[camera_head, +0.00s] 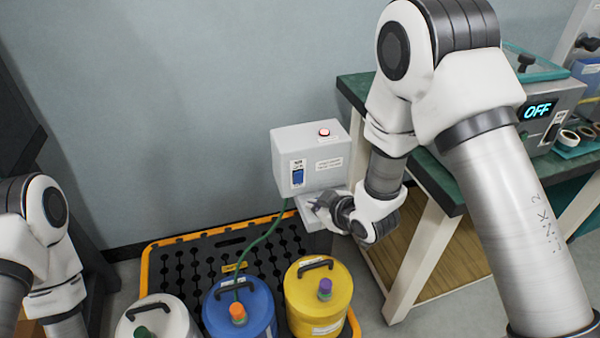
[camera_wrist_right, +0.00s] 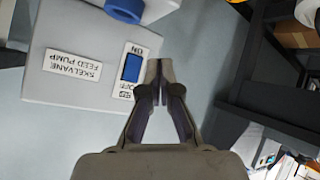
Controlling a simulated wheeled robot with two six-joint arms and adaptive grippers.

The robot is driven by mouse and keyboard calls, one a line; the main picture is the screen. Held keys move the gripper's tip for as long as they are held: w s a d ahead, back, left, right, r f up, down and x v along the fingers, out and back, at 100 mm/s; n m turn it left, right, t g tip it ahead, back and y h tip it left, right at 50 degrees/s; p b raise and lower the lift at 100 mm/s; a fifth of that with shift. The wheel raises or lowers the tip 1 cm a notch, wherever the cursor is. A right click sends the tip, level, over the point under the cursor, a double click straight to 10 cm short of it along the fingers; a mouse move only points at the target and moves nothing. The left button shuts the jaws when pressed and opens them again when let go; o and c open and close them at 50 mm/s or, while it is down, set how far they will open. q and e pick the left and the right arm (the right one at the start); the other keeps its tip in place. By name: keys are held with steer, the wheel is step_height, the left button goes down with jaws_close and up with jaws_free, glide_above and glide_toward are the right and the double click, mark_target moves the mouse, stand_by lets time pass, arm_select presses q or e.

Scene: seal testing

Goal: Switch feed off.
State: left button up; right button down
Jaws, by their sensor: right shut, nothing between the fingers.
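The grey feed pump box (camera_head: 283,151) stands against the wall, with a red button (camera_head: 324,132) on top. Its front has a blue switch (camera_head: 298,176) on a white plate. In the right wrist view the switch (camera_wrist_right: 132,67) lies between the ON and OFF marks, beside a "Skelvane feed pump" label (camera_wrist_right: 72,67). I cannot tell which way it is set. My right gripper (camera_head: 318,206) is shut and empty, low in front of the box. In the right wrist view its fingertips (camera_wrist_right: 159,72) appear just right of the switch; contact is unclear. My left gripper is out of view.
White (camera_head: 160,314), blue (camera_head: 250,308) and yellow (camera_head: 318,290) drums stand on a black pallet with a yellow edge (camera_head: 146,275). A green hose (camera_head: 265,236) runs from the box towards the blue drum. A green-topped bench (camera_head: 440,185) with an "OFF" display device (camera_head: 550,100) stands right.

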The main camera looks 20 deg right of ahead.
steer(key=p, duration=0.1)
glide_toward(297, 180)
steer(key=shift+s+f+x, duration=0.15)
steer(key=shift+x, duration=1.15)
steer(key=shift+s+f+x, duration=0.1)
steer(key=shift+f+x, duration=0.05)
steer(key=shift+x, duration=1.15)
steer(key=shift+w, duration=0.1)
steer(key=shift+w, duration=0.3)
steer(key=shift+w+r+p, duration=0.1)
steer(key=shift+w+p, duration=0.2)
steer(key=shift+p, duration=0.05)
steer(key=shift+s, duration=0.1)
steer(key=shift+s, duration=0.65)
steer(key=shift+s+d+f, duration=0.1)
steer(key=shift+s+f, duration=0.1)
steer(key=shift+s, duration=1.05)
steer(key=shift+s+f, duration=0.2)
steer(key=shift+s, duration=1)
